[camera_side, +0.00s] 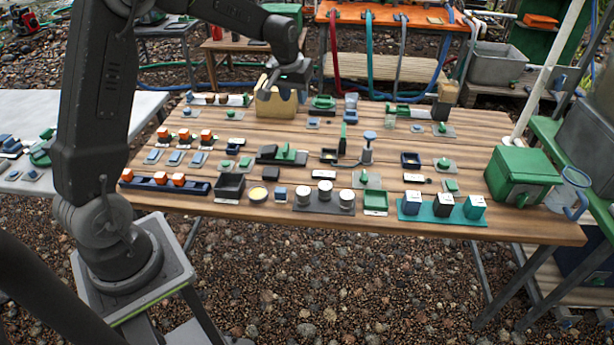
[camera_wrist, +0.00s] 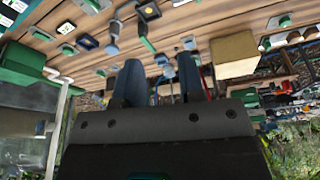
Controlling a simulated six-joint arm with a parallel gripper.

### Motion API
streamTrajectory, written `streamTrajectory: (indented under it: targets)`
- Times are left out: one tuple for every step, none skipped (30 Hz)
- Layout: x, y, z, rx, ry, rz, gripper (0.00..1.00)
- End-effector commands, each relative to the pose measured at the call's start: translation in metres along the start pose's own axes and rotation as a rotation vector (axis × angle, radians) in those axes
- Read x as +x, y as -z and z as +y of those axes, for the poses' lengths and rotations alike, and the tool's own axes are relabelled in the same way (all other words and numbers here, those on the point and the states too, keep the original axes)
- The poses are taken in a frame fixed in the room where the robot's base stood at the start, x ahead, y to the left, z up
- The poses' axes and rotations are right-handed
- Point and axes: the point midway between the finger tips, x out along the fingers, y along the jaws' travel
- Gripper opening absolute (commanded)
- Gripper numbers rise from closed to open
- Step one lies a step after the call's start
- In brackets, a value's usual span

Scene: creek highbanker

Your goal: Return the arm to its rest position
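My gripper (camera_side: 281,94) is at the back of the wooden table (camera_side: 240,213), in front of part of a tan block (camera_side: 274,108) in the side view. I cannot tell whether it touches the block there. In the wrist view my gripper (camera_wrist: 160,68) has its two blue-grey fingers apart, with nothing held between them. The tan block (camera_wrist: 233,55) shows to the right of the fingers in that view, apart from them. My arm rises from its stand at the left and reaches over the table's back edge.
Small switches, orange-topped blocks (camera_side: 179,180), a black open box (camera_side: 230,186), white-capped cylinders (camera_side: 325,190) and a teal tray (camera_side: 442,214) crowd the table. A green lidded box (camera_side: 523,170) stands at the right. An orange bench (camera_side: 390,17) with hoses is behind.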

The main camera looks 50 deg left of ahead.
Motion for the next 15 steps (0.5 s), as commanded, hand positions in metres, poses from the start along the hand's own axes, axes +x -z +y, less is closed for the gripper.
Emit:
streamTrajectory:
  targets:
    - [-0.027,-0.014,0.01,0.034,-0.013,0.019,0.36]
    - [-0.04,-0.023,0.014,0.053,-0.019,0.026,0.36]
    - [-0.057,-0.035,0.02,0.079,-0.028,0.036,0.36]
    - [-0.069,-0.045,0.023,0.097,-0.035,0.043,0.36]
    - [-0.08,-0.055,0.027,0.116,-0.042,0.05,0.36]
    - [-0.095,-0.069,0.03,0.142,-0.051,0.06,0.36]
    - [-0.105,-0.08,0.033,0.161,-0.059,0.067,0.36]
    - [-0.114,-0.091,0.035,0.18,-0.066,0.074,0.36]
    - [-0.126,-0.107,0.037,0.206,-0.075,0.084,0.36]
    - [-0.134,-0.119,0.038,0.225,-0.082,0.09,0.36]
    - [-0.142,-0.131,0.038,0.244,-0.089,0.098,0.36]
    - [-0.152,-0.147,0.039,0.269,-0.099,0.108,0.36]
    - [-0.158,-0.16,0.039,0.288,-0.106,0.116,0.36]
    - [-0.164,-0.172,0.038,0.308,-0.114,0.123,0.36]
    - [-0.17,-0.189,0.037,0.332,-0.123,0.131,0.36]
